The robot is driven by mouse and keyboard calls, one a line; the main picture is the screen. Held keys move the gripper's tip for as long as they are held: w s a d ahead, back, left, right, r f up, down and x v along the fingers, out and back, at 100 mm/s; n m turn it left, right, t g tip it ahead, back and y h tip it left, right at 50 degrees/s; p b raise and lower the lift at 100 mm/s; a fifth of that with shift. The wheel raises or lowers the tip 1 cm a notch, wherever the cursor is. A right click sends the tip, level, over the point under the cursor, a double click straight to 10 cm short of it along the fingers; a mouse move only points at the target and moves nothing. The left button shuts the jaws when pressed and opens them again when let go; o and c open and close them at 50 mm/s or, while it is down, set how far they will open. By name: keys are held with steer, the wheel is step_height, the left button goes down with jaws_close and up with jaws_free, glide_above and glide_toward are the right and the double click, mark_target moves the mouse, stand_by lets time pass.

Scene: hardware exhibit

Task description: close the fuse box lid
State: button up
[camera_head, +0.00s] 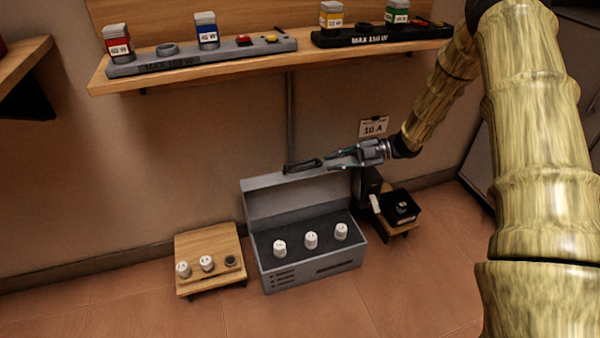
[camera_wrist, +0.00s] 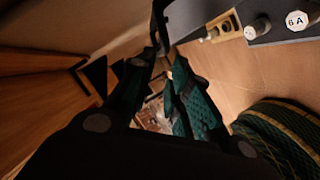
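The grey fuse box (camera_head: 312,274) stands on the floor against the wall, with three white fuses on its dark inside. Its lid (camera_head: 292,199) is raised, standing up at the back edge, with a dark handle (camera_head: 303,165) on top. My gripper (camera_head: 334,160) is at the right end of the lid's top edge, to the right of the handle. Its fingers are spread, with nothing seen held; contact with the lid is unclear. In the wrist view, the two fingers (camera_wrist: 165,85) stand apart, and part of the box (camera_wrist: 275,38) shows at upper right with a "6 A" fuse.
A small wooden stand (camera_head: 213,281) with white fuses is left of the box. A black switch unit (camera_head: 399,207) on a wooden stand is to the right. A shelf (camera_head: 200,77) with devices hangs above. A "10 A" sign (camera_head: 374,127) is on the wall.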

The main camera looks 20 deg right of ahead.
mark_target(308, 168)
steer(key=b+x, duration=0.3)
steer(key=x, duration=0.5)
steer(key=shift+a+f, duration=0.2)
steer(key=shift+a, duration=0.1)
steer(key=shift+x, duration=0.85)
steer(key=shift+r, duration=0.1)
jaws_close()
